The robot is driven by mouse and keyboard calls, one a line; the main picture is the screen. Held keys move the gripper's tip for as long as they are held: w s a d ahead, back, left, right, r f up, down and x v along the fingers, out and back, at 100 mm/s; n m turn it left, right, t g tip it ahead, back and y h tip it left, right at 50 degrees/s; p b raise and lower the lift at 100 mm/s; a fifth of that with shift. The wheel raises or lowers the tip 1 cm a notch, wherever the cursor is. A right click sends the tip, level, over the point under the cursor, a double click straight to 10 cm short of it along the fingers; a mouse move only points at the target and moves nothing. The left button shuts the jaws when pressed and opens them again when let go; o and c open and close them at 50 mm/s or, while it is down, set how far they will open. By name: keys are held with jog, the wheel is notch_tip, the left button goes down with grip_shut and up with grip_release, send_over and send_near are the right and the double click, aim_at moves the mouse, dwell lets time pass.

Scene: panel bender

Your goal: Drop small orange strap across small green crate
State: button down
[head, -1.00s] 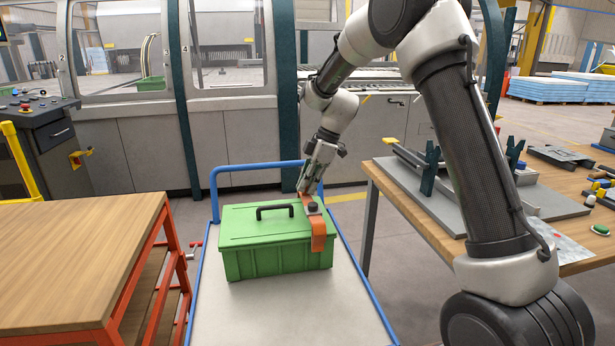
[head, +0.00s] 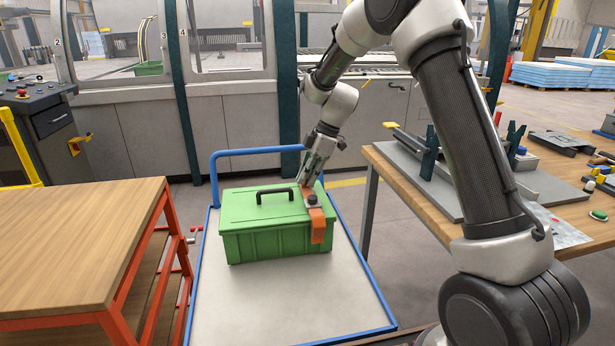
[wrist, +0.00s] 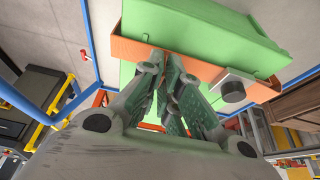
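The small green crate (head: 262,246), with a lid and a dark handle, stands upright on a trolley. The small orange strap (head: 318,228) lies over the right part of its lid, with its near end hanging down the front side. A dark buckle (head: 312,201) sits on the strap. My gripper (head: 303,183) is at the strap's far end, by the back of the lid. In the wrist view my gripper (wrist: 166,56) has its fingertips close together on the orange strap (wrist: 205,71), seemingly pinching it. The green crate (wrist: 200,22) shows behind; the fingers hide part of the strap.
The trolley bed (head: 285,300) has a blue frame and bare room in front of the crate. A wooden-topped table (head: 75,245) stands left. A workbench (head: 405,190) with a grey fixture and small parts stands right. The machine front (head: 235,140) is behind.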

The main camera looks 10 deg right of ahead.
jog(key=shift+f, duration=0.15)
jog(key=c, duration=1.6)
grip_release()
jog(key=shift+o, duration=0.2)
